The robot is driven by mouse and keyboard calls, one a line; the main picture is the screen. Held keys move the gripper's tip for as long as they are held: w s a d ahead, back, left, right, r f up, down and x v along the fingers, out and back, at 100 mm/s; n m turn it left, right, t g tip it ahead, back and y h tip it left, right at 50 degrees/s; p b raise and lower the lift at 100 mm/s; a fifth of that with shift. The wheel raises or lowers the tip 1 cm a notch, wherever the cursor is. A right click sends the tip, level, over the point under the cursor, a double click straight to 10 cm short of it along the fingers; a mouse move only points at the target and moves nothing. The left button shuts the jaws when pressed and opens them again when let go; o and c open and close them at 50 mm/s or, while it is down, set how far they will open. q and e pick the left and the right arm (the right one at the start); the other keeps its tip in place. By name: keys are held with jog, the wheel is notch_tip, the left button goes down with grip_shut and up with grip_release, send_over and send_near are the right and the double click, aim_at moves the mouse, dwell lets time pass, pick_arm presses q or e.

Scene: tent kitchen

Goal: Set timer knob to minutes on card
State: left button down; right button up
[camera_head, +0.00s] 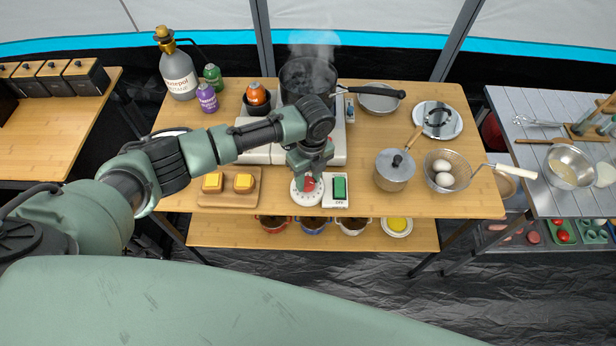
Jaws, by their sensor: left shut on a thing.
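The timer is a round white dial (300,201) with marks around its rim, near the front edge of the middle wooden table. Its red knob (309,184) shows partly at the centre. My left gripper (307,183) reaches down over the dial and is shut on the red knob, hiding part of it. Right beside the dial is a white plate with a green rectangle (340,187) and small lettering that is too small to read. I cannot make out a card with minutes on it. My right gripper is not in view.
A steaming dark pot (308,77) stands behind my left arm. A wooden board with yellow blocks (228,186) lies left of the dial. A lidded saucepan (394,170) and a strainer with eggs (447,170) stand to the right. A lower shelf (225,232) holds several bowls.

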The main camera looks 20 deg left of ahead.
aim_at(310, 181)
pick_arm(q)
jog(key=shift+d+r+m, duration=0.1)
jog(key=shift+m, duration=1.2)
jog(key=c, duration=0.9)
grip_release()
jog(key=shift+w+d+r+b, duration=0.1)
jog(key=shift+r+b, duration=0.3)
jog(key=shift+r, duration=1.55)
jog(key=shift+w+d+r+b, duration=0.1)
jog(key=shift+r+b, duration=0.3)
jog(key=shift+r, duration=1.55)
